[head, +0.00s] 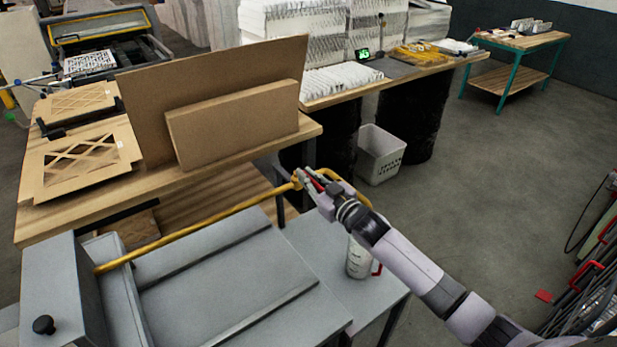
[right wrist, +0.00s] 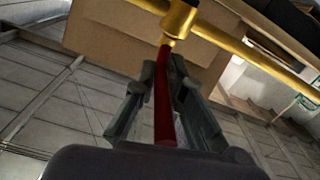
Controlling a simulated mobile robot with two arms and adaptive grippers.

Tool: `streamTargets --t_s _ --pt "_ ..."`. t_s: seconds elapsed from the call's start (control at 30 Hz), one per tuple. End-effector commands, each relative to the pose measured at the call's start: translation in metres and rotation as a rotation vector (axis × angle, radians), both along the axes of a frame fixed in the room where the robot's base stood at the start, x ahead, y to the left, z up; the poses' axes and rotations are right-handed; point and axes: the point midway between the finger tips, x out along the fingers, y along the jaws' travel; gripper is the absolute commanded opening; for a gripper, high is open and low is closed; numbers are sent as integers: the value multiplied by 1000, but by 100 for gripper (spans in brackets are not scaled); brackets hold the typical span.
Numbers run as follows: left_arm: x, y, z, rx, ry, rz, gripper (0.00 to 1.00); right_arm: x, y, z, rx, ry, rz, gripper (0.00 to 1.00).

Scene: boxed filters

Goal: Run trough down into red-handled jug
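The pale jug (head: 357,262) with a red handle stands upright on the grey surface at the lower middle. The grey metal trough (head: 200,285) fills the lower left. A yellow pipe (head: 190,230) runs from it to a brass-coloured valve (right wrist: 180,20), and its far end bends near the jug, partly hidden by my arm. My right gripper (head: 309,179) is at the valve. In the right wrist view, its fingers (right wrist: 164,78) are closed in around a red lever (right wrist: 163,105), which points away from the pipe. No liquid shows. My left gripper is out of view.
A wooden bench (head: 200,180) with brown boards (head: 240,122) and filter frames (head: 80,165) stands close behind the pipe. A white bin (head: 379,155) is on the floor. A rack with red handles (head: 590,275) is at the right edge. The floor between is clear.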

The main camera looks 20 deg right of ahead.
Motion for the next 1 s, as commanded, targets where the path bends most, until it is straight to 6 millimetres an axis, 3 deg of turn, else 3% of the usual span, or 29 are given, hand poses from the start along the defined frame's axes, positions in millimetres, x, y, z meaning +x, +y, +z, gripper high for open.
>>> streamTargets --t_s 0.33,0.67,0.83,1.0 --pt "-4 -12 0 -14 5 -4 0 1 -1 2 -2 -4 -2 31" --pt "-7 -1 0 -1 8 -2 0 -2 -1 1 -1 -1 -1 31" --pt "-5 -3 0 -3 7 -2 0 -18 -5 -1 -1 1 -1 31" --pt "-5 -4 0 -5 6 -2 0 -50 -13 -1 -1 1 -1 31"
